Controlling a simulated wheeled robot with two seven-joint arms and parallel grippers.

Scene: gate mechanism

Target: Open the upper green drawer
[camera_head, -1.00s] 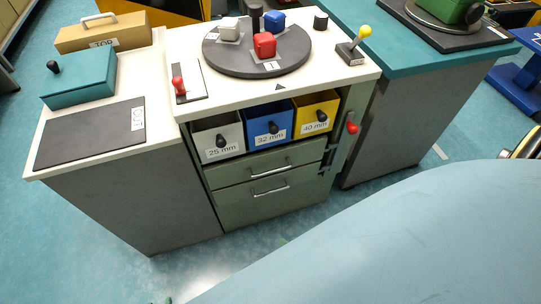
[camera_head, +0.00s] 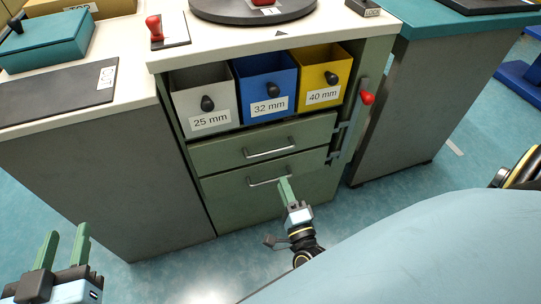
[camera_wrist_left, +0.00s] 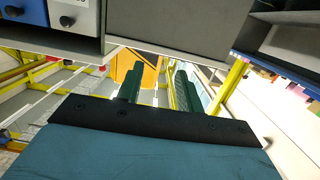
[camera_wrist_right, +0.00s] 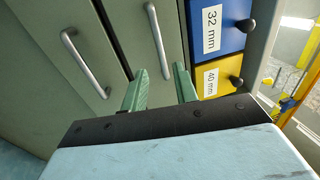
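The upper green drawer (camera_head: 230,150) is shut in the cabinet, under the bins, with a silver bar handle (camera_head: 270,149). The lower green drawer (camera_head: 226,191) with its own handle (camera_head: 269,178) is below it, also shut. My right gripper (camera_head: 286,184) is in front of the lower drawer, below the upper handle. In the right wrist view my right gripper (camera_wrist_right: 161,88) has its fingers apart and empty; the upper handle (camera_wrist_right: 159,40) is beyond them and the lower handle (camera_wrist_right: 84,62) is to the left. My left gripper (camera_head: 63,248) is open and empty at the lower left, seen also in the left wrist view (camera_wrist_left: 157,82).
Grey, blue and yellow bins (camera_head: 266,88) sit above the drawers. A red-handled latch lever (camera_head: 366,98) is at the cabinet's right side. A grey side cabinet (camera_head: 105,175) stands left. A pale blue surface (camera_head: 430,240) fills the lower right.

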